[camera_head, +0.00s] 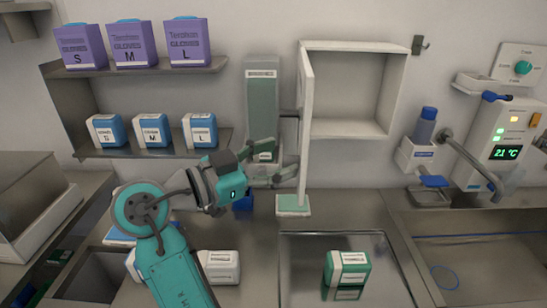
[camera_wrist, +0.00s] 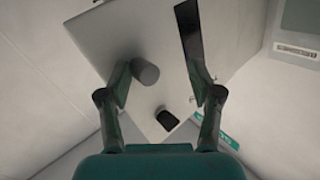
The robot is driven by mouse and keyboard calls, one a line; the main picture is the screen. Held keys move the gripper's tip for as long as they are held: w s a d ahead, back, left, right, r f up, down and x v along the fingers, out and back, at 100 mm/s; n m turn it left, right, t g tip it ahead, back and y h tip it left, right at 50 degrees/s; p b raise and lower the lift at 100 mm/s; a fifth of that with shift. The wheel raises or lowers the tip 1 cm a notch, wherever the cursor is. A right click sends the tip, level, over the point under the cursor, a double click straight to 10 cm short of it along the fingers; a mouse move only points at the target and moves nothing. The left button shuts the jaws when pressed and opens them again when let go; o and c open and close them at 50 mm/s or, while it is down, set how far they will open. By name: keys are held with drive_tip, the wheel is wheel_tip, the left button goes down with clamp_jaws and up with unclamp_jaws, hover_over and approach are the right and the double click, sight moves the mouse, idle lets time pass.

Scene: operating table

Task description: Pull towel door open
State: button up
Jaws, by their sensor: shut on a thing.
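The white towel door (camera_head: 305,120) stands swung out from the left side of an open white wall cabinet (camera_head: 345,127), seen nearly edge-on. The cabinet's inside looks empty. My gripper (camera_head: 286,176) is at the lower part of the door, on its left side, shut on the door; the exact contact is hard to make out. In the wrist view the fingers of my gripper (camera_wrist: 160,76) stand apart with the pale door panel (camera_wrist: 125,25) in front of and between them. A grey round knob (camera_wrist: 145,72) shows beside the left finger.
A tall grey-green dispenser (camera_head: 262,105) hangs just left of the door. Shelves with purple glove boxes (camera_head: 133,45) and blue boxes (camera_head: 150,131) are at the left. A tray (camera_head: 300,270) with a green-and-white box (camera_head: 347,268) lies below the cabinet. A sink (camera_head: 490,265) is at the right.

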drive_tip(key=v, duration=1.2)
drive_tip(key=shift+s+a, duration=0.1)
